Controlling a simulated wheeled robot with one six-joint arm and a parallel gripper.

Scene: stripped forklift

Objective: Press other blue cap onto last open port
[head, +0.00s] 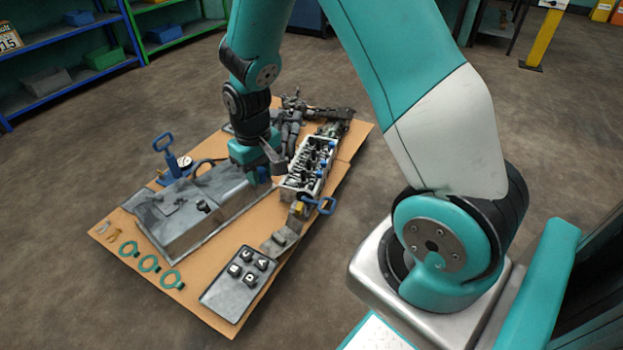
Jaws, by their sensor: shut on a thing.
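A pale metal block with dark fittings (296,176) sits on the brown sheet, right of my gripper. Small blue spots, which look like blue caps, show on its right side, one near the middle (320,165) and one near the far end (332,148). I cannot make out an open port at this size. My gripper (262,174) points down between this block and the grey metal tank. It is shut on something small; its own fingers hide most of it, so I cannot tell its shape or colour.
A grey tank (200,215) fills the middle of the brown sheet (110,232). A blue-handled tool (165,150) stands at its back left. Another blue handle (318,205) is in front of the block. Teal rings (149,263) and a dark tray of lettered blocks (226,298) lie nearer.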

